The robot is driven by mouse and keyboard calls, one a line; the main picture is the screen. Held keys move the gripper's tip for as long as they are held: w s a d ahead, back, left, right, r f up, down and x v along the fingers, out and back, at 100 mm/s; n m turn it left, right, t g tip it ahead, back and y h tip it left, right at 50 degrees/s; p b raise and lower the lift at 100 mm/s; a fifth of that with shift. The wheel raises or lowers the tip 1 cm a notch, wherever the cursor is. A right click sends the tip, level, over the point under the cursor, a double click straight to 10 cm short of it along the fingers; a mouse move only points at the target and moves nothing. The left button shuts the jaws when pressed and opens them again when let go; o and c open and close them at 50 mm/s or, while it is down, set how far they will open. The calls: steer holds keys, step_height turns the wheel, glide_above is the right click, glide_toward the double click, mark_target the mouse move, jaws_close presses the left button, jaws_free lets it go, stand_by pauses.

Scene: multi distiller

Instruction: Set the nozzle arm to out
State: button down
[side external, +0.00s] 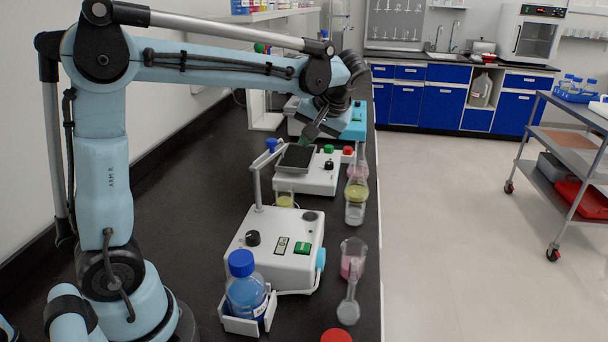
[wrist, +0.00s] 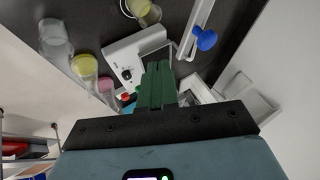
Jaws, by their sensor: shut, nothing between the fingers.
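The nozzle arm (side external: 265,160) is a thin white bar on an upright post on top of the white dispenser (side external: 262,250). It reaches back from the post and has a blue knob (side external: 271,145) at its far end. In the wrist view the nozzle arm (wrist: 198,22) shows at the top right with its blue knob (wrist: 205,40). My gripper (side external: 307,139) is above the dark-plated device, to the right of and apart from the blue knob. In the wrist view its green fingers (wrist: 158,68) are together and empty.
A white device with a dark plate (side external: 296,158) stands behind the dispenser. A beaker with yellow liquid (side external: 285,198) stands between them. Flasks (side external: 355,212) line the right bench edge. A blue-capped bottle (side external: 245,290) stands at the front. The black bench is clear at left centre.

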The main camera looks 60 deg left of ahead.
steer(key=v, duration=0.9)
steer(key=s+d+f+m+t+h, duration=0.2)
steer(key=s+f+m, duration=0.1)
steer(key=f, duration=0.1)
steer(key=s+d+f+m+t+h, duration=0.2)
steer(key=s+f+m+h, duration=0.1)
steer(key=s+f, duration=0.1)
steer(key=s+d+f+m+t+h, duration=0.2)
steer(key=s+d+f+m+t, duration=0.1)
steer(key=f, duration=0.3)
steer(key=shift+s+d+f, duration=0.1)
steer(key=shift+s, duration=0.55)
